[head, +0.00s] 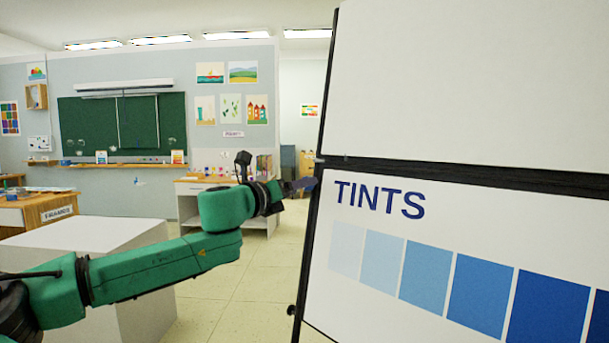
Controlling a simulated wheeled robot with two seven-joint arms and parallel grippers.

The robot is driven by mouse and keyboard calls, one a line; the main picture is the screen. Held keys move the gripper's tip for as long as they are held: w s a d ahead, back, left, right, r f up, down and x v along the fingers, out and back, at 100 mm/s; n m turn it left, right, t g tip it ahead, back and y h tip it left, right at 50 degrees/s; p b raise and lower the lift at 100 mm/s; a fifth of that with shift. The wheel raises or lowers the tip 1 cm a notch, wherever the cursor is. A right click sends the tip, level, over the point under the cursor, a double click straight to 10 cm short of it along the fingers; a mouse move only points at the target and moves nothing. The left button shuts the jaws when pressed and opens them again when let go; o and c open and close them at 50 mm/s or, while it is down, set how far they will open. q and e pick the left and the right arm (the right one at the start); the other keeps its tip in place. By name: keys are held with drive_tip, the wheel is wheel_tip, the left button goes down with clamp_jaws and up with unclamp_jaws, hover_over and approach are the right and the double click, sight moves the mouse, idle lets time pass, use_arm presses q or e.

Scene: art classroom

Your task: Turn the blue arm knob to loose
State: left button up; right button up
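A large white board (465,80) with a black frame fills the right side of the head view. Its lower panel (400,270) reads "TINTS" above a row of swatches from pale to deep blue. My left arm reaches in from the left, and my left gripper (302,185) is at the board's left edge. Its dark tip end meets the frame in the picture; whether it touches or passes behind the frame I cannot tell. The finger opening is too small to make out. I cannot clearly make out a blue arm knob. My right gripper is not in view.
A small black knob (291,310) sits low on the board's left edge. A white block (85,234) stands under my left arm. A wooden desk (40,211) is at far left, a white shelf unit (188,206) at the back. Bare floor (250,285) lies left of the board.

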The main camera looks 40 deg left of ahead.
use_arm(q)
drive_tip(key=w+p, duration=0.1)
drive_tip(key=w, duration=0.1)
drive_tip(key=shift+w+a+p, duration=0.15)
drive_tip(key=shift+w+p, duration=0.15)
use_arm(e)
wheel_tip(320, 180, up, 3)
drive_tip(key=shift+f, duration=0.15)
use_arm(q)
clamp_jaws()
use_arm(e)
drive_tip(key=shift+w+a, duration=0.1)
